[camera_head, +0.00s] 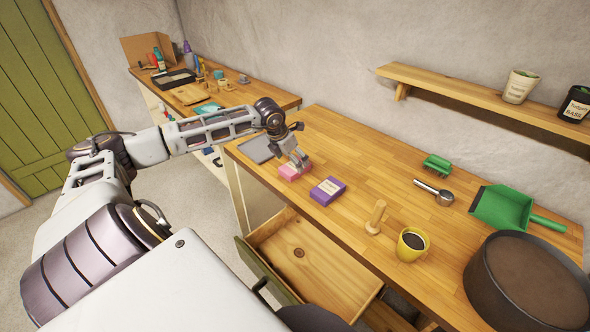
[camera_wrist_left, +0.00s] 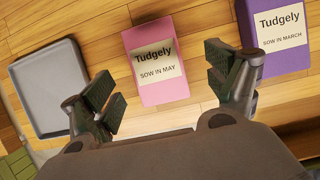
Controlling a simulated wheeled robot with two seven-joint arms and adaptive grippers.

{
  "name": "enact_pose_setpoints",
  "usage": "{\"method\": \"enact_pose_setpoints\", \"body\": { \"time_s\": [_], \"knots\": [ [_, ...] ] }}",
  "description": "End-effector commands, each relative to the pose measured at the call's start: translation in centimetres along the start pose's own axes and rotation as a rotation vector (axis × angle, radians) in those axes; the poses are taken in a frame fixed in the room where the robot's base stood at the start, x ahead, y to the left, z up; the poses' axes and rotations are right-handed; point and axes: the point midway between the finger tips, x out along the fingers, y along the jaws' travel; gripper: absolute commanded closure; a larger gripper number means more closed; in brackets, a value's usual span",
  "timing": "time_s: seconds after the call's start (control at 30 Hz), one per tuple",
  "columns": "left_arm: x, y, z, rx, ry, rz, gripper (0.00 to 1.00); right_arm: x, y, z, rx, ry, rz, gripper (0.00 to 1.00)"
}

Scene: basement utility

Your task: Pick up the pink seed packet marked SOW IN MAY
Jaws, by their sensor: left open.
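The pink seed packet (camera_wrist_left: 155,90) marked SOW IN MAY lies on the wooden worktop, label up in the left wrist view. In the head view the pink packet (camera_head: 289,173) is partly hidden under my left gripper (camera_head: 299,162). In the left wrist view my left gripper (camera_wrist_left: 163,88) is open, with its fingers apart on either side of the packet's near end and nothing visibly held. A purple packet (camera_wrist_left: 274,38) marked SOW IN MARCH lies to the right of the pink one; it also shows in the head view (camera_head: 328,191). My right gripper is not seen.
A grey tray (camera_wrist_left: 47,88) lies left of the pink packet. A wooden peg-like tool (camera_head: 376,218), yellow mug (camera_head: 412,243), metal scoop (camera_head: 435,192), green dustpan (camera_head: 502,208) and large dark pot (camera_head: 525,283) stand farther right. An open drawer (camera_head: 310,262) juts out below.

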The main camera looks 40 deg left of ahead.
Motion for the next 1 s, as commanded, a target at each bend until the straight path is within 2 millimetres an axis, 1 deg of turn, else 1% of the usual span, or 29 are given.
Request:
{"method": "enact_pose_setpoints", "body": {
  "time_s": [0.37, 0.6, 0.83, 1.0],
  "knots": [
    [2.4, 0.4, 0.4, -0.002, 0.000, -0.002, 0.12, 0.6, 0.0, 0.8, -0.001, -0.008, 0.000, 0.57],
    [4.5, 0.5, 0.5, -0.001, 0.000, -0.001, 0.12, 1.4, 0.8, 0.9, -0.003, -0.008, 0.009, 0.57],
    [5.0, 0.6, 0.5, 0.000, 0.000, 0.000, 0.12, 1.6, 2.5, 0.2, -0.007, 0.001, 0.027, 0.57],
    [4.9, 0.6, 0.5, 0.000, 0.000, 0.000, 0.12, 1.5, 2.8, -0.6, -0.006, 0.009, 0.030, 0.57]
  ]
}}
